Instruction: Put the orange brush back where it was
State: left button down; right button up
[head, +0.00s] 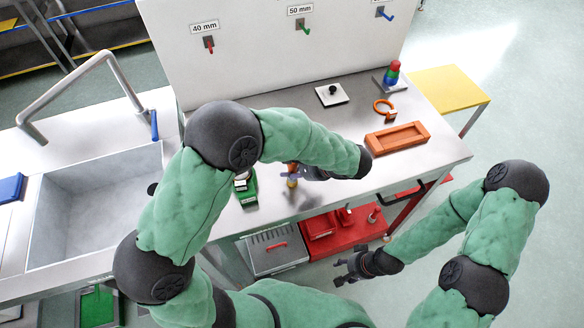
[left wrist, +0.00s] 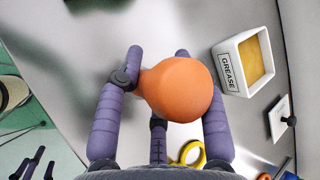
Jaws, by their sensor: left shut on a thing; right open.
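The orange brush shows in the left wrist view as a rounded orange end (left wrist: 176,88) between purple fingers; its bristles are hidden there. In the head view a small orange and yellow piece of it (head: 291,178) shows at my left gripper (head: 298,173), above the front part of the steel counter. My left gripper is shut on the brush. Whether the brush touches the counter I cannot tell. My right gripper (head: 352,268) is open and empty, low in front of the counter. A white box marked GREASE (left wrist: 228,66) with yellow filling stands nearby in the left wrist view.
An orange tray (head: 397,138), an orange ring (head: 383,106), a coloured stack (head: 392,75) and a black-knobbed plate (head: 332,94) stand on the counter. A green item (head: 247,192) is left of my left gripper. A sink (head: 95,195) lies at the left.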

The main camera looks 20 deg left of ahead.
pick_arm(q)
jog(key=shift+f, duration=0.15)
jog(key=c, duration=0.8)
grip_release()
jog(key=shift+o, duration=0.2)
jog(key=shift+d+r, duration=0.1)
jog(key=shift+r, duration=0.25)
jog(key=p+v, duration=0.2)
jog(key=v, duration=0.9)
jog(key=shift+d+r, duration=0.2)
jog(key=shift+s, duration=0.1)
